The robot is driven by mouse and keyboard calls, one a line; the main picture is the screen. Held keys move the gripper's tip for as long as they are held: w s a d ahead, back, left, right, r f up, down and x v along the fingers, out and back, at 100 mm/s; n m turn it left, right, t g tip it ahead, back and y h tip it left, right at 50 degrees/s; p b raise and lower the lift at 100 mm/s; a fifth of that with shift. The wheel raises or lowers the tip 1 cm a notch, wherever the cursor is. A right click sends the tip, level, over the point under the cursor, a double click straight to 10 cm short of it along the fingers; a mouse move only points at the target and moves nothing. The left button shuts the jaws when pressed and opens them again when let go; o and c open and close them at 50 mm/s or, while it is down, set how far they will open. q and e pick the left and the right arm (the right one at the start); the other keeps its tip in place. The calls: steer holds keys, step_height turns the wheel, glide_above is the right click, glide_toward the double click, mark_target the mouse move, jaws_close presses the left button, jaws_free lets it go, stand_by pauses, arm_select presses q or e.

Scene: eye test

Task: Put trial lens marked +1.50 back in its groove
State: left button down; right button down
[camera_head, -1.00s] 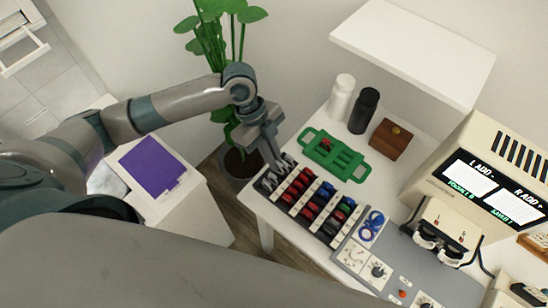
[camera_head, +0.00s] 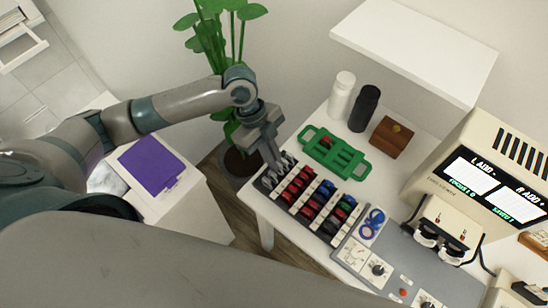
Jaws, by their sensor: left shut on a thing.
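My left gripper (camera_head: 274,160) points down over the far left end of the trial lens rack (camera_head: 290,207), at its row of grey lenses. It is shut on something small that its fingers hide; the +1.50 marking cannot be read. The rack holds rows of lenses with red, blue, green and black rims in grooves. Whether the held thing is seated in a groove or just above it cannot be told. My right gripper is not in view.
A white shelf (camera_head: 415,50) overhangs the back. A plant (camera_head: 213,40) stands behind my arm.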

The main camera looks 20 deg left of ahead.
arm_select(q)
steer(key=shift+f, duration=0.75)
steer(key=c, duration=1.8)
jaws_free()
steer(key=shift+c, duration=0.2)
steer(key=shift+r, duration=0.1)
steer(key=shift+w+a+r+b, duration=0.15)
steer(key=shift+a+r+b, duration=0.1)
steer(key=shift+r+b, duration=0.2)
steer(key=b+v, duration=0.3)
steer(key=v, duration=1.3)
steer(key=shift+r, duration=0.15)
steer(key=shift+d, duration=0.1)
